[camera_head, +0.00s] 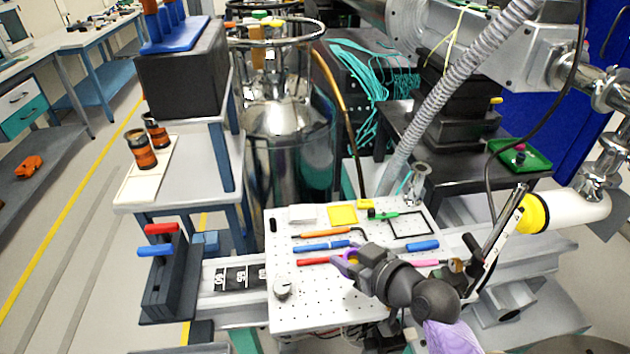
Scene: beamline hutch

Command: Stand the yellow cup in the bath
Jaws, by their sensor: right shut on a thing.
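I cannot make out a thing that is clearly a yellow cup. Yellow things in view are a flat square (343,215) and a small block (365,203) on the perforated white board (300,310), and a round end piece (533,213) on the white pipe at the right. No bath is clearly recognizable. My right gripper (345,263) is low over the middle of the board, its purple fingers pointing left. It appears shut on the end of a red-handled tool (312,261); the fingers hide part of the grip. My left gripper is out of view.
Several coloured tools lie on the board, including an orange one (320,233) and a blue one (423,245). A steel dewar (290,150) stands behind. A black box (183,80) with a blue rack is at left. A green tray (520,157) sits at right.

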